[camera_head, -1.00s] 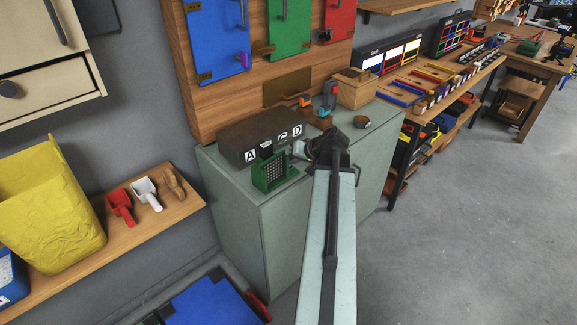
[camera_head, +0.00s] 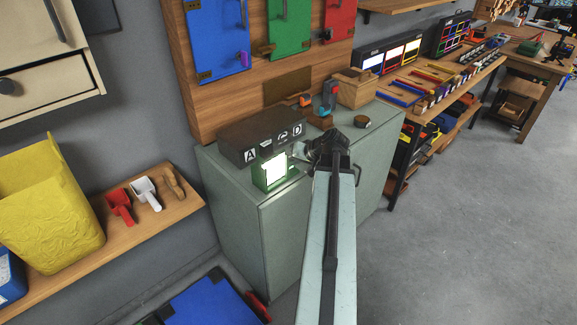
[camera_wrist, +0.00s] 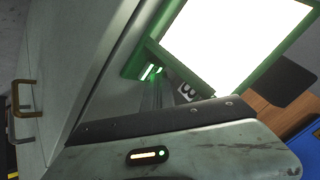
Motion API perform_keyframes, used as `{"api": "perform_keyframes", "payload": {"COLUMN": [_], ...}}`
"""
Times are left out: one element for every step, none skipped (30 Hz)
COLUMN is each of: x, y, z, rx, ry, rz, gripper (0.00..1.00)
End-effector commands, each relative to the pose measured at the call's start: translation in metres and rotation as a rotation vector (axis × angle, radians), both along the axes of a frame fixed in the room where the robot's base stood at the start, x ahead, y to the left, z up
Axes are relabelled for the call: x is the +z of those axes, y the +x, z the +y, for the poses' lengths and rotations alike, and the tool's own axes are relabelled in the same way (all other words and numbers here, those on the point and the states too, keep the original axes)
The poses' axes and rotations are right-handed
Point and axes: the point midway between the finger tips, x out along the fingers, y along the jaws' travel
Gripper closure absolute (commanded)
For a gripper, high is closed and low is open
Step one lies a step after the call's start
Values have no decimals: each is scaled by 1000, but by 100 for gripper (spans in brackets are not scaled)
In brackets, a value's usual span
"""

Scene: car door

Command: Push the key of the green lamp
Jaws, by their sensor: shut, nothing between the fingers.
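The green lamp (camera_head: 273,171) stands on the grey-green cabinet in front of the dark box, with its square panel glowing bright white. In the wrist view the lit lamp (camera_wrist: 228,40) fills the upper right, its green frame tilted across the picture. My gripper (camera_head: 299,151) is shut and empty, just right of the lamp. In the wrist view its narrow fingers (camera_wrist: 153,84) reach to the green base beside the panel, where small bright strips show. The key is hidden or too small to make out, and I cannot tell whether the fingertips touch it.
The dark box with letter labels (camera_head: 240,138) stands close behind the lamp. A wooden box (camera_head: 354,90) and a small round brown item (camera_head: 361,121) are farther right on the cabinet (camera_head: 232,190). The wooden board with coloured doors rises behind.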

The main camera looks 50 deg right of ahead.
Motion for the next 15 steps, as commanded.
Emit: {"api": "perform_keyframes", "payload": {"x": [0, 1, 2, 4, 6, 8, 10, 10, 10, 10, 9, 9, 9, 9, 9], "y": [0, 0, 0, 0, 0, 0, 0, 0, 0, 0, 0, 0, 0, 0, 0], "z": [0, 0, 0, 0, 0, 0, 0, 0, 0, 0, 0, 0, 0, 0, 0], "rx": [1, 1, 1, 1, 1, 1, 1, 1, 1, 1, 1, 1, 1, 1, 1], "ry": [0, 0, 0, 0, 0, 0, 0, 0, 0, 0, 0, 0, 0, 0, 0], "rz": [1, 1, 1, 1, 1, 1, 1, 1, 1, 1, 1, 1, 1, 1, 1], "gripper": [100, 100, 100, 100, 100, 100, 100, 100, 100, 100, 100, 100, 100, 100, 100]}}
